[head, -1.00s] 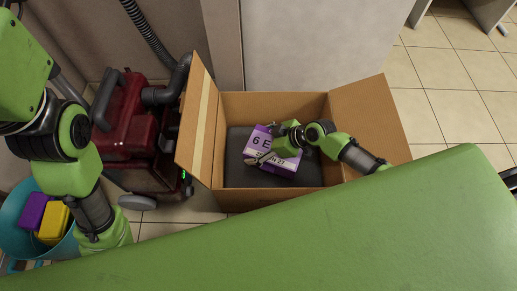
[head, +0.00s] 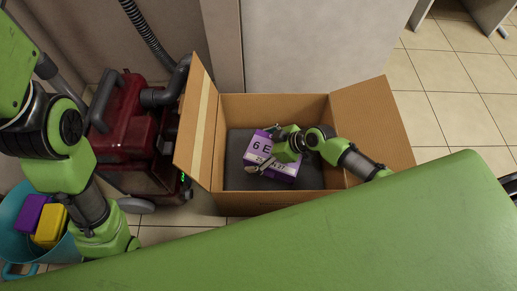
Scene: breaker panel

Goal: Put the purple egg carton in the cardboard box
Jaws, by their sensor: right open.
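The purple egg carton (head: 284,171) with a white label lies inside the open cardboard box (head: 220,130), on its dark bottom. Whether the fingers touch the carton is hard to tell. My left arm comes in at the left, but its gripper is out of view.
A dark red vacuum machine (head: 125,125) with a hose stands left of the box. A teal bucket (head: 14,228) at lower left holds a purple sponge-like block (head: 32,211) and a yellow one (head: 49,226). Tiled floor (head: 455,75) is clear at the right.

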